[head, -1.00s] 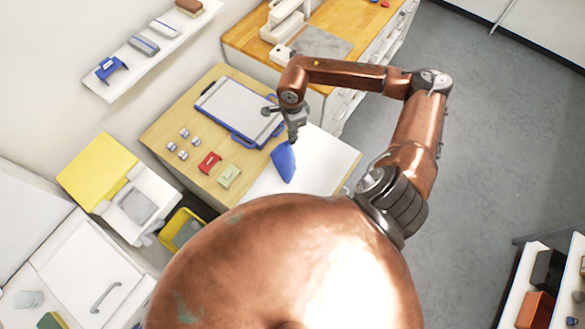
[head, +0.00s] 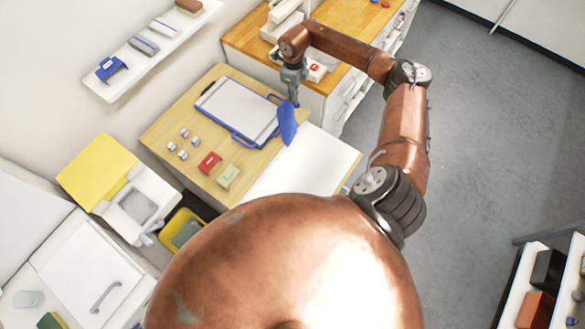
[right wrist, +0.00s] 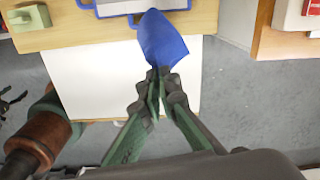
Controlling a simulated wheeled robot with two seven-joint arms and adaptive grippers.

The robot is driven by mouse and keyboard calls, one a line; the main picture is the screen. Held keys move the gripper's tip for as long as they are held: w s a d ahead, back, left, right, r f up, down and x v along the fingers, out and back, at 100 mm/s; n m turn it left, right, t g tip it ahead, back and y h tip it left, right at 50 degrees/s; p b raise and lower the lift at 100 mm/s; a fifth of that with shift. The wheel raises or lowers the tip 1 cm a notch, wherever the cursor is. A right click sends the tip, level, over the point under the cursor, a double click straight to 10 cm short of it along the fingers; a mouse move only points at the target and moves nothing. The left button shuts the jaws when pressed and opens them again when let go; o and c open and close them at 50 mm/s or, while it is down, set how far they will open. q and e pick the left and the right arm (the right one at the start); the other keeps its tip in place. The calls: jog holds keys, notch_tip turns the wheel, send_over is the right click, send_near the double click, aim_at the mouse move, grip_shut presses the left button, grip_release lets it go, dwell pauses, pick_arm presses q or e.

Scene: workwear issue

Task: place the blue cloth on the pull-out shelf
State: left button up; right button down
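The blue cloth (head: 287,122) hangs from my right gripper (head: 293,100) near the right edge of the wooden table, beside the blue-handled tray. In the right wrist view the fingers (right wrist: 158,80) are closed on the near end of the cloth (right wrist: 162,38), and its far end overlaps the table edge. I cannot tell whether the cloth touches the table. The white pull-out shelf (head: 318,162) extends from the table's near right side; it also shows in the right wrist view (right wrist: 95,80), with its surface bare where visible. My left gripper is not in view.
A blue-handled tray (head: 237,107) lies on the table (head: 165,125), with several small jars, a red item (head: 209,162) and a green item (head: 228,175). A wood-topped counter (head: 345,28) stands behind. Open floor (head: 480,130) lies right.

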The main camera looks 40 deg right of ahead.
jog(key=shift+m, duration=0.6)
jog(key=s+a+f, duration=0.6)
jog(key=s+f, duration=0.2)
jog(key=f, duration=0.1)
jog(key=s+a+f, duration=0.7)
jog(key=s+f, duration=0.1)
jog(key=f, duration=0.2)
jog(key=s+a+f, duration=0.7)
jog(key=s+f, duration=0.1)
jog(key=f, duration=0.1)
jog(key=shift+a+f, duration=0.1)
jog(key=shift+f, duration=0.25)
jog(key=c, duration=1.8)
grip_release()
jog(key=shift+o, duration=0.2)
